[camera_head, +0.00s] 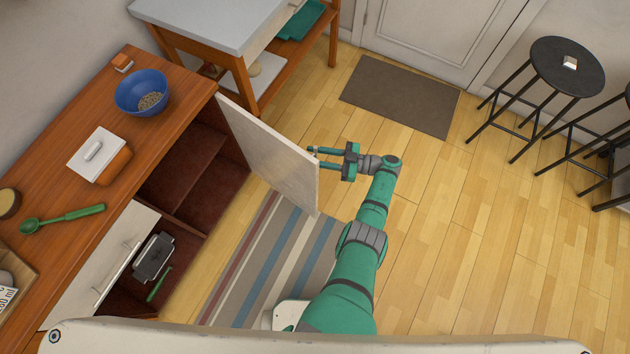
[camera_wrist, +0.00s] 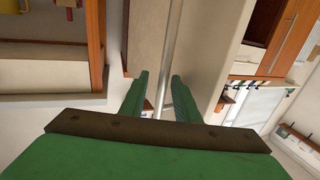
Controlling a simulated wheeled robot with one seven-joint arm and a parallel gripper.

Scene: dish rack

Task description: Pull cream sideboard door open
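The cream sideboard door (camera_head: 268,150) stands swung well out from the wooden sideboard (camera_head: 60,150), and the dark reddish compartment behind it (camera_head: 200,165) shows. My gripper (camera_head: 316,164) is at the outer face of this door, near its free edge. In the wrist view, my two green fingers (camera_wrist: 159,85) are apart. A thin metal handle bar (camera_wrist: 171,40) runs between them, with gaps showing beside it. Whether a finger touches the bar I cannot tell.
A second cream front (camera_head: 95,275) with handles is at the lower left. A blue bowl (camera_head: 141,92) and green ladle (camera_head: 62,219) lie on top. A striped rug (camera_head: 270,260) lies below the door. Black stools (camera_head: 567,68) stand right; the wood floor between is clear.

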